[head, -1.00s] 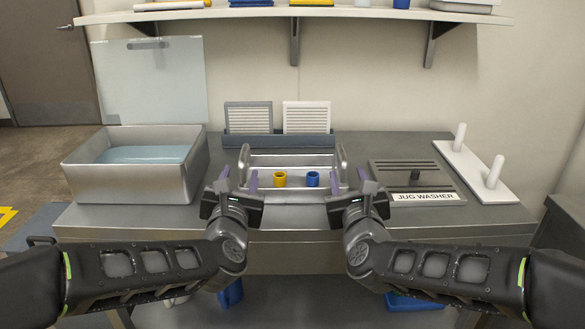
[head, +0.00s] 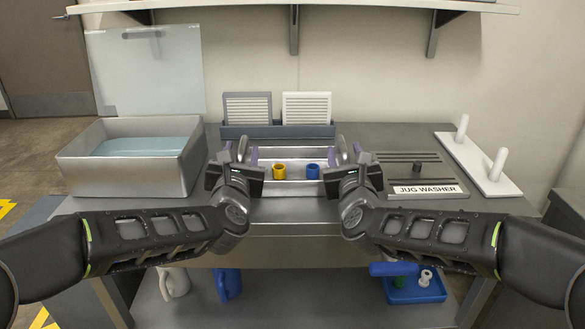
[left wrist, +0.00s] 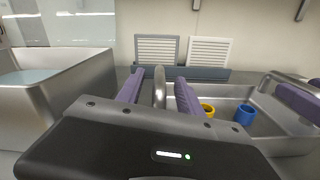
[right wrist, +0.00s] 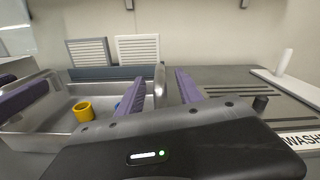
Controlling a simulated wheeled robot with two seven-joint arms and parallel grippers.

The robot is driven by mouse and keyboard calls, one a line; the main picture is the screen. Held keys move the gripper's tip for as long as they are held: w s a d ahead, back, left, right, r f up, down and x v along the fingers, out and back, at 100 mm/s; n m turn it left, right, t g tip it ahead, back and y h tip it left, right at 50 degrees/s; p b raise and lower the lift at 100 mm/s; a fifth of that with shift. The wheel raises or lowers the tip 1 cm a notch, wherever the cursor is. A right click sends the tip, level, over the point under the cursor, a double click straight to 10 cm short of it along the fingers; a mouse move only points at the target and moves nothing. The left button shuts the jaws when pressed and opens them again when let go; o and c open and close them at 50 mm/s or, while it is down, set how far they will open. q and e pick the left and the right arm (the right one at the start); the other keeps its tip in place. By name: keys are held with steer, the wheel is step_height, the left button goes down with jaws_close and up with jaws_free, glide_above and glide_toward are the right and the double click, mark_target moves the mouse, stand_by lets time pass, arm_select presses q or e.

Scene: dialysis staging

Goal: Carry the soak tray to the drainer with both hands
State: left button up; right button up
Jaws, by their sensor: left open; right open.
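The soak tray (head: 296,188) is a metal tray with a raised handle at each end, standing on the grey counter. A yellow cup (head: 279,171) and a blue cup (head: 313,171) stand in it. My left gripper (head: 246,158) is open at its left end; in the left wrist view the tray's left handle (left wrist: 160,86) stands between the purple fingers. My right gripper (head: 349,158) is open at its right end; in the right wrist view the right handle (right wrist: 160,80) stands between the fingers. I cannot tell which fixture is the drainer.
A metal basin of bluish liquid (head: 130,177) with a raised clear lid stands at left. A rack with grey and white slatted panels (head: 277,131) is behind the tray. At right are a slotted plate labelled JUG WASHER (head: 427,190) and a white two-peg board (head: 472,163).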

mark_target(242, 143)
arm_select(q)
steer(key=shift+w, duration=1.5)
arm_select(e)
steer(key=shift+w, duration=1.5)
arm_select(q)
steer(key=c, duration=0.9)
arm_select(e)
steer(key=c, duration=0.9)
arm_select(q)
jaws_close()
arm_select(e)
jaws_close()
arm_select(q)
steer(key=shift+a, duration=0.1)
